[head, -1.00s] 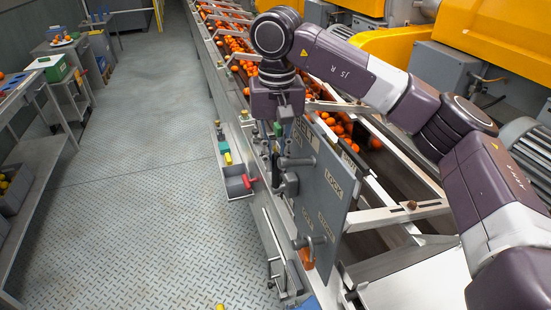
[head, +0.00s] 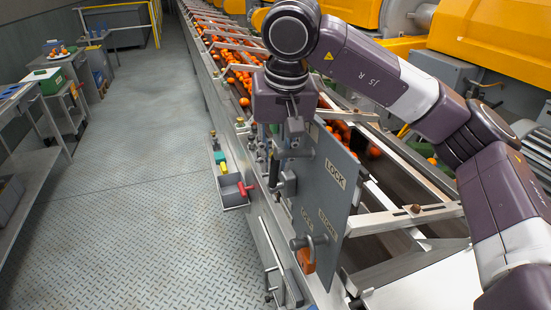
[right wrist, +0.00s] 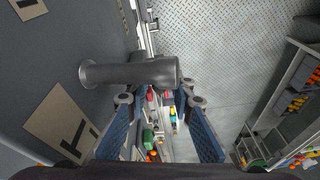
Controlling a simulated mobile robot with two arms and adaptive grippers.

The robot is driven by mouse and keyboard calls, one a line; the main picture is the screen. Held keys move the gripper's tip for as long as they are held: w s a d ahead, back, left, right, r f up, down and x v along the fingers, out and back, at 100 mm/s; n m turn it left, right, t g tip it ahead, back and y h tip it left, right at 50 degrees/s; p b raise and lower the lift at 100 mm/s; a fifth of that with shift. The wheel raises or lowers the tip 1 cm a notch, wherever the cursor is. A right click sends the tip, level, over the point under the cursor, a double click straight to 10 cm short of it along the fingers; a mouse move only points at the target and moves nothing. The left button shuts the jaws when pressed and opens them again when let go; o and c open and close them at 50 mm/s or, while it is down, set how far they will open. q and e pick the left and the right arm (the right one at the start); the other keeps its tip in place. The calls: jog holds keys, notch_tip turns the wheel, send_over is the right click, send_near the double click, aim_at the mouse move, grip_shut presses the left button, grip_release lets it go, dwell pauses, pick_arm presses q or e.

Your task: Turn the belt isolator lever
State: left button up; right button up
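A grey upright panel (head: 330,190) with a LOCK label stands beside the conveyor in the head view. Grey levers stick out from its face; the upper lever (head: 293,153) is at my right gripper, and a lower handle (head: 308,241) has an orange padlock-like piece (head: 307,261) below it. My right gripper (head: 268,147) hangs at the panel's upper left, its fingers partly hidden by clutter. In the right wrist view my right gripper (right wrist: 160,102) is open with blue-padded fingers apart. A thick grey lever handle (right wrist: 130,72) crosses just beyond the fingertips; contact cannot be told. My left gripper is out of view.
The conveyor (head: 225,55) carrying oranges runs behind the panel. A grey bin (head: 233,190) with a red-handled item hangs on its side. A bench (head: 25,150) stands at left. The metal floor (head: 130,180) between them is clear.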

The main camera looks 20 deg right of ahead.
jog(key=shift+o, duration=0.7)
jog(key=v, duration=1.2)
